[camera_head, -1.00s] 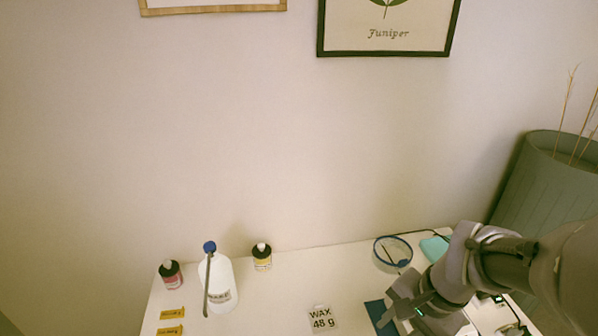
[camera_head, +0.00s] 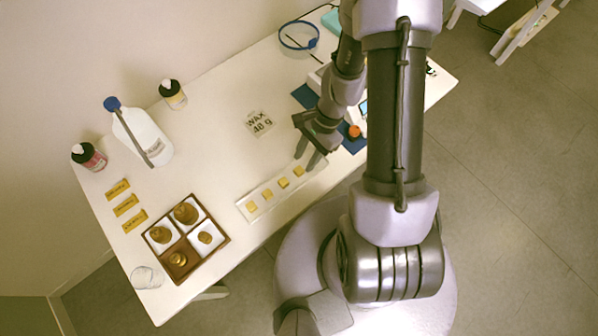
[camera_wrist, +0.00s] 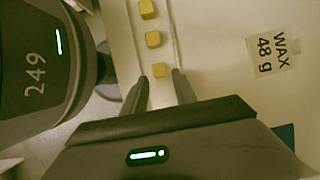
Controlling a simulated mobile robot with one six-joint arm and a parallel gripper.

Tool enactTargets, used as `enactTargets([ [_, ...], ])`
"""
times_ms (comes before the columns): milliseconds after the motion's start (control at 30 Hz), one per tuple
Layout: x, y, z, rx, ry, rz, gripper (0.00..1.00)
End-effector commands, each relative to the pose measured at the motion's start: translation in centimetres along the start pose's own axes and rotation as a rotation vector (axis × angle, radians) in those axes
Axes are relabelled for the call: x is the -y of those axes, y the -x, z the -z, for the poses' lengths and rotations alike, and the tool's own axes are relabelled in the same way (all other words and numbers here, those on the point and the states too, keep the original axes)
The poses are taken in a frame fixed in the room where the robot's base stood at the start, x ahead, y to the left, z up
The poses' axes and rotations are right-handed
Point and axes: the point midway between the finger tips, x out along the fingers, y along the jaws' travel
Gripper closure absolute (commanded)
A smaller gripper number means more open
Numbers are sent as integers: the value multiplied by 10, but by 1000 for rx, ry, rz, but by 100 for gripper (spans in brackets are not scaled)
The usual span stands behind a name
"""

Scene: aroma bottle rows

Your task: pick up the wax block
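Several small yellow wax blocks stand in a row on a long white tray (camera_head: 243,207). The nearest wax block to my gripper (camera_head: 298,171) is at the row's right end; it also shows in the wrist view (camera_wrist: 158,70). My gripper (camera_head: 309,158) points down by that end of the tray. In the wrist view my gripper (camera_wrist: 159,78) has its two fingers apart with nothing between them. The end block appears just beyond the gap between the fingertips. A card (camera_head: 260,123) marked "WAX" with a gram figure, 48 g in the wrist view, lies behind the tray.
A brown compartment box (camera_head: 163,266) with round pieces stands at the left front. Yellow labels (camera_head: 124,205), a white jug (camera_head: 142,135) and small bottles (camera_head: 172,94) are further left and back. A blue mat (camera_head: 355,143) lies right of my gripper.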

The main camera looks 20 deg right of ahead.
Motion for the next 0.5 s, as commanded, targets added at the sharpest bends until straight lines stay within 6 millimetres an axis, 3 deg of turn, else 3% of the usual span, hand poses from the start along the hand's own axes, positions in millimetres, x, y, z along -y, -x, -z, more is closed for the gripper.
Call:
enactTargets([
  [33, -1, -17, 2, 1, 0, -2, 66],
  [133, -2, -33, 0, 1, 0, -2, 66],
  [400, -1, -36, -1, -1, 1, 0, 66],
  [500, -1, -36, -1, -1, 1, 0, 84],
])
